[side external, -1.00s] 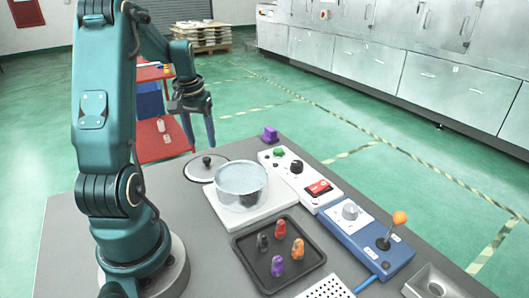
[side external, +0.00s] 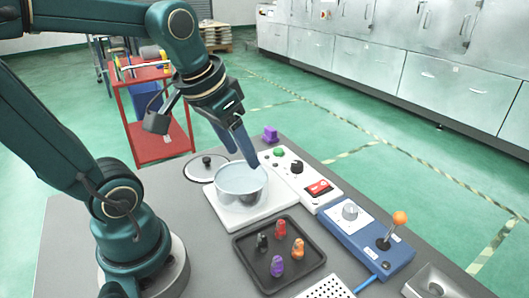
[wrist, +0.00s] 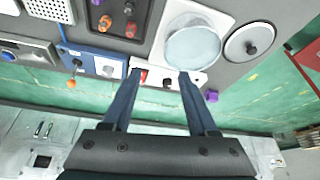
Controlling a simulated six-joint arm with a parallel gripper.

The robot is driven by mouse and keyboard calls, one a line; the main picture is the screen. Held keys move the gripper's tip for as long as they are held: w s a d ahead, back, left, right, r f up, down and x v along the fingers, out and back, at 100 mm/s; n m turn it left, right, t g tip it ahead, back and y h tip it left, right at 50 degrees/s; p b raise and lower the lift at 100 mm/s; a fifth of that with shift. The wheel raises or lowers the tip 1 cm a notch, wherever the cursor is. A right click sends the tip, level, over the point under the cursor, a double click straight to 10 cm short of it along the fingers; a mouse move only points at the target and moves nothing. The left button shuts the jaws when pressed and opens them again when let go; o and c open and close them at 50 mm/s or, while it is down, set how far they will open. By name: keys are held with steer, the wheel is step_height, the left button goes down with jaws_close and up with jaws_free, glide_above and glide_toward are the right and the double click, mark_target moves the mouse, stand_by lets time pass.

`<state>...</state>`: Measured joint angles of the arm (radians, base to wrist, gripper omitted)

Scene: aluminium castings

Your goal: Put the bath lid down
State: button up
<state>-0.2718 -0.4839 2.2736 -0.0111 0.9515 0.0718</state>
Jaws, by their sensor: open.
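The bath lid is a round disc with a dark knob. The bath lid (side external: 199,173) lies knob up on the grey table, just behind and left of the bath, and also shows in the wrist view (wrist: 238,47). The clear round bath (side external: 240,186) stands uncovered on a white base; it is also in the wrist view (wrist: 193,47). My gripper (side external: 246,160) is open and empty, above the far side of the bath in the side view. In the wrist view my gripper (wrist: 156,74) has its two blue fingers apart, with the lid off to the right.
A white control box (side external: 327,200) with a red switch and a blue box (side external: 365,255) with an orange-topped lever stand to the right. A black tray (side external: 246,250) holds several small coloured pieces in front. A purple block (side external: 270,134) sits at the far edge.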

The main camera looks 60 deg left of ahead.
steer(key=s+d+f+m+t+h, duration=0.1)
steer(key=s+d+m, duration=0.1)
steer(key=s+d, duration=0.2)
steer(key=shift+d+f, duration=0.2)
steer(key=shift+d, duration=0.4)
